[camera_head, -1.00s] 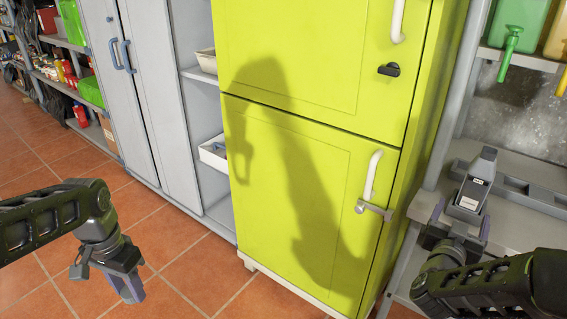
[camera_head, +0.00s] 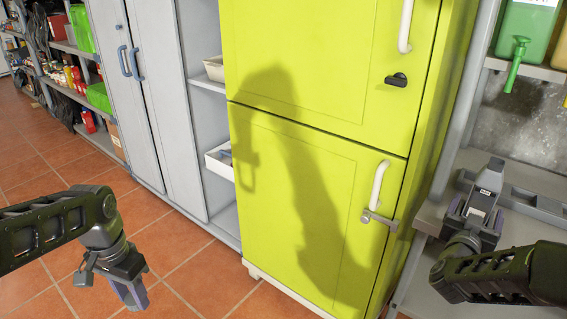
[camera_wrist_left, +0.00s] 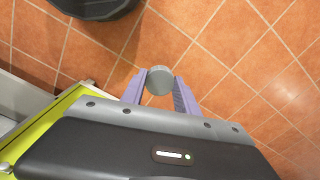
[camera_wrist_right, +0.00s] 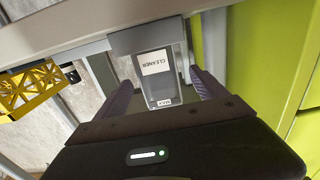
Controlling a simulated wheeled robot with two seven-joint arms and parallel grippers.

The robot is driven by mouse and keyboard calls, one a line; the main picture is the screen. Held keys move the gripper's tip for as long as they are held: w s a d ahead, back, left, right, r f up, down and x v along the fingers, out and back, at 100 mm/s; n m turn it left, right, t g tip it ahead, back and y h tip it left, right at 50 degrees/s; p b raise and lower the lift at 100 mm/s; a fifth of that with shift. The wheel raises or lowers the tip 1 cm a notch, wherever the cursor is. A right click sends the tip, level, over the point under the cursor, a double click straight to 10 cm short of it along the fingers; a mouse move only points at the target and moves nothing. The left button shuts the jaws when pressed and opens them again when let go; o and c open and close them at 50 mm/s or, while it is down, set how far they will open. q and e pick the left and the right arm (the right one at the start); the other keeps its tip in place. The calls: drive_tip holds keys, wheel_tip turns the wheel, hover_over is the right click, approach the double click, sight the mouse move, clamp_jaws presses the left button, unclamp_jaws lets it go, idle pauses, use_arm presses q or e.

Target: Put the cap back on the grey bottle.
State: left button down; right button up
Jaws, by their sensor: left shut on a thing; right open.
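The grey bottle (camera_head: 488,178) stands on the grey shelf at the right in the head view. In the right wrist view the bottle (camera_wrist_right: 158,88) shows a white CLEANER label between my fingers. My right gripper (camera_head: 476,214) is open, with a finger on either side of the bottle; whether they touch it is unclear. My left gripper (camera_head: 133,294) is far to the left, above the tiled floor, pointing down. In the left wrist view it is shut on a round grey cap (camera_wrist_left: 160,80). The cap is hidden in the head view.
A lime-green cabinet (camera_head: 300,190) stands between my two arms. A green container with a tap (camera_head: 517,62) is on the shelf above. Open floor (camera_head: 190,275) lies around my left gripper.

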sight(482, 199)
drive_tip(key=shift+d, duration=0.1)
drive_tip(key=x, duration=0.5)
drive_tip(key=shift+d, duration=0.1)
drive_tip(key=shift+c, duration=0.2)
idle(0.5)
drive_tip(key=shift+r, duration=0.1)
drive_tip(key=c, duration=1.7)
